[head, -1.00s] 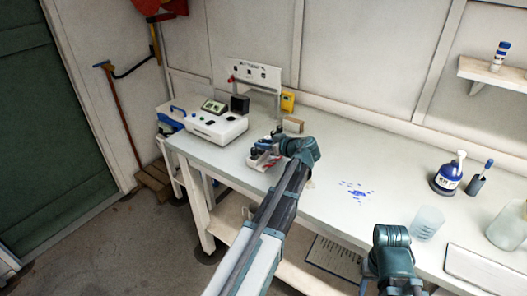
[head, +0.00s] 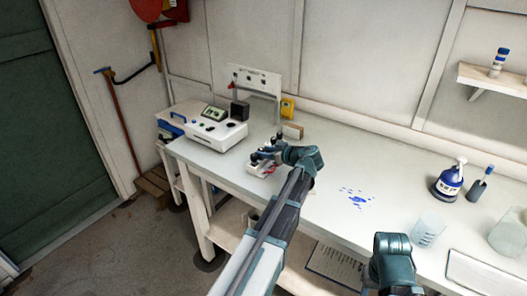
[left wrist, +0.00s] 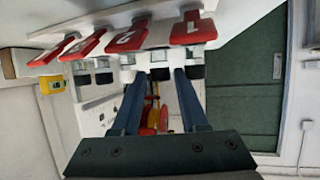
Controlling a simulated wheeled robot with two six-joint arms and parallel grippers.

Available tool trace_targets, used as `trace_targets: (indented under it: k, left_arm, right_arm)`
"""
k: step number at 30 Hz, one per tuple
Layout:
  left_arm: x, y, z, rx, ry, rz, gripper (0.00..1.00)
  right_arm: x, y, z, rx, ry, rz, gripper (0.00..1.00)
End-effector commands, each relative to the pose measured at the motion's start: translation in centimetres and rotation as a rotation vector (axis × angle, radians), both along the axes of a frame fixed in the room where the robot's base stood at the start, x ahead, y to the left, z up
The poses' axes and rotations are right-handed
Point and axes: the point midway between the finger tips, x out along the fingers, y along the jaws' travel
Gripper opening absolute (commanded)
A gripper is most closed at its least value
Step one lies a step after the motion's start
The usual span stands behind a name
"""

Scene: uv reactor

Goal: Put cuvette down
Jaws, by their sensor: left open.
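A small white rack with red numbered tags (head: 262,171) stands near the front edge of the bench. In the left wrist view the rack's red tags (left wrist: 193,28) hang large across the top. Small clear and dark block shapes, possibly cuvettes, line up under the tags; I cannot tell them from rack parts. My left gripper (head: 262,155) is at the rack. In the left wrist view the left gripper's two blue fingers (left wrist: 158,88) stand apart, open, with their tips close to the rack slots. No cuvette clearly shows between the fingers.
A white instrument (head: 203,128) sits on the bench left of the rack, with a yellow box (head: 287,107) behind. Blue spill marks (head: 356,199), a beaker (head: 428,232) and a blue-labelled bottle (head: 450,181) are to the right. The bench between rack and spill is clear.

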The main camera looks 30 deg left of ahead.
Motion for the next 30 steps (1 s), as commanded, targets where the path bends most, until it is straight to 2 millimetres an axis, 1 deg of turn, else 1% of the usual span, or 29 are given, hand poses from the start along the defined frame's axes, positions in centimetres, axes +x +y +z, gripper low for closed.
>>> trace_targets:
  k: [1,9,15,21,30]
  left_arm:
    - [-0.4,-1.0,0.8,0.000,0.001,-0.004,0.43]
    - [-2.0,-5.9,3.0,0.001,-0.001,-0.004,0.43]
    - [-2.8,-8.4,3.9,0.001,0.000,-0.002,0.43]
    - [-3.1,-9.4,4.2,0.001,-0.001,-0.001,0.43]
    - [-3.1,-9.5,4.1,0.001,0.000,0.000,0.43]
  right_arm:
    - [0.0,0.0,0.8,0.000,0.000,0.000,0.50]
    - [0.0,0.0,3.0,0.000,0.000,0.000,0.50]
    - [0.0,0.0,3.9,0.000,0.000,0.000,0.50]
    - [0.0,0.0,4.2,0.000,0.000,0.000,0.50]
    - [0.0,0.0,4.1,0.000,0.000,0.000,0.50]
